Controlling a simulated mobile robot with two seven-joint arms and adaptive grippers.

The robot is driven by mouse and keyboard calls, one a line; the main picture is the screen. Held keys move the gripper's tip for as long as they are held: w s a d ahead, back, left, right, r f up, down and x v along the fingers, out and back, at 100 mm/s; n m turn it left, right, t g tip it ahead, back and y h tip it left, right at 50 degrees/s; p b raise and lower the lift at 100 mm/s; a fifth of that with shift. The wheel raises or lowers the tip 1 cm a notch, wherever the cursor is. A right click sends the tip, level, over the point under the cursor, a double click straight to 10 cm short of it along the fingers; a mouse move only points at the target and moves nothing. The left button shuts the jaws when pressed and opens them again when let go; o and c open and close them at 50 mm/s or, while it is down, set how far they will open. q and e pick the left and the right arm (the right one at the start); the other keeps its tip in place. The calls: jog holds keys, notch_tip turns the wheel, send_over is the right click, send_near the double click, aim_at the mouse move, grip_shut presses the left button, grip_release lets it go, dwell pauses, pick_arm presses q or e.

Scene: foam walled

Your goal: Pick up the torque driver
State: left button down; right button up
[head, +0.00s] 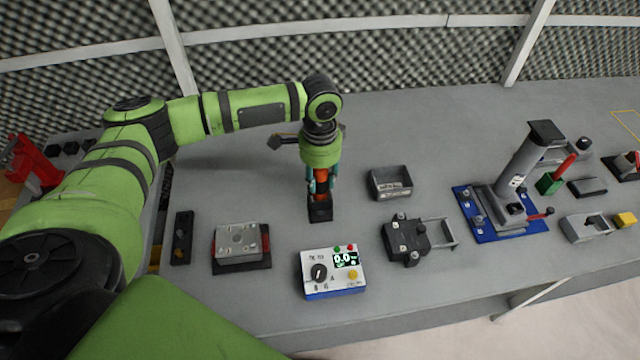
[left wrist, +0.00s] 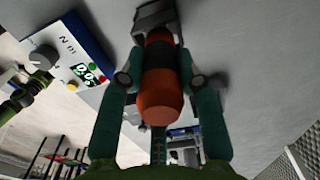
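The torque driver (head: 321,175) has an orange handle and stands upright in a small black holder (head: 320,212) on the grey bench. My left gripper (head: 320,186) points straight down around the handle. In the left wrist view the orange torque driver (left wrist: 161,90) sits between the two teal fingers (left wrist: 160,65), whose tips appear to touch its sides. The driver's lower end is hidden in or behind the holder. My right gripper is not in view.
A controller box with a display (head: 331,271) stands in front of the holder. A grey open bin (head: 390,183) and a dark clamp fixture (head: 407,238) lie to the right. A block on a dark base (head: 238,243) is at left. A press on a blue plate (head: 503,205) stands further right.

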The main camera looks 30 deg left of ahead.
pick_arm(q)
jog(key=shift+r, duration=0.3)
notch_tip(320, 180, up, 9)
jog(key=shift+r+b, duration=0.2)
jog(key=shift+b, duration=0.8)
jog(key=shift+r+p, duration=0.55)
jog(key=shift+r, duration=0.05)
notch_tip(320, 180, up, 8)
jog(key=p, duration=1)
jog(key=shift+p, duration=0.3)
jog(key=shift+f, duration=0.1)
